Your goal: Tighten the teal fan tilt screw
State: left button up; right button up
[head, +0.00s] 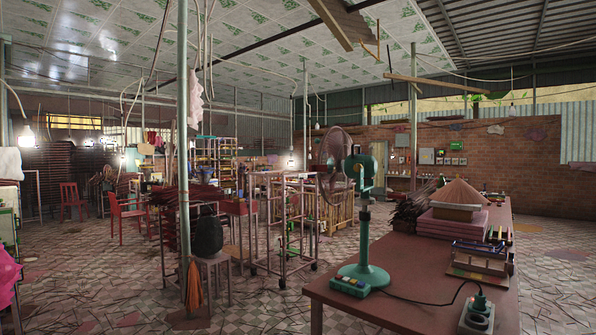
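The teal fan (365,240) stands upright on the near left part of the brown table (415,315). Its teal motor housing (361,168) sits on top of the pole, and its round cage (333,155) faces left. The base carries a small panel of coloured buttons (350,286). The tilt joint is just below the motor housing, but the tilt screw is too small to make out. Neither of my grippers is in view.
A power strip (477,316) with a plugged cable lies at the table's front. Stacked pink blocks under a conical hat (460,192), dark sticks (412,208) and a small rack (483,258) stand farther right. Left of the table are a metal cart (287,225), a stool (214,262) and a pole (183,150).

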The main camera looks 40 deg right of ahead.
aim_at(356, 168)
jog(key=u, duration=0.15)
jog(key=i, duration=2.25)
jog(key=z, duration=0.5)
jog(key=i, duration=1)
jog(key=z, duration=1.7)
jog(key=i, duration=0.9)
jog(key=z, duration=0.7)
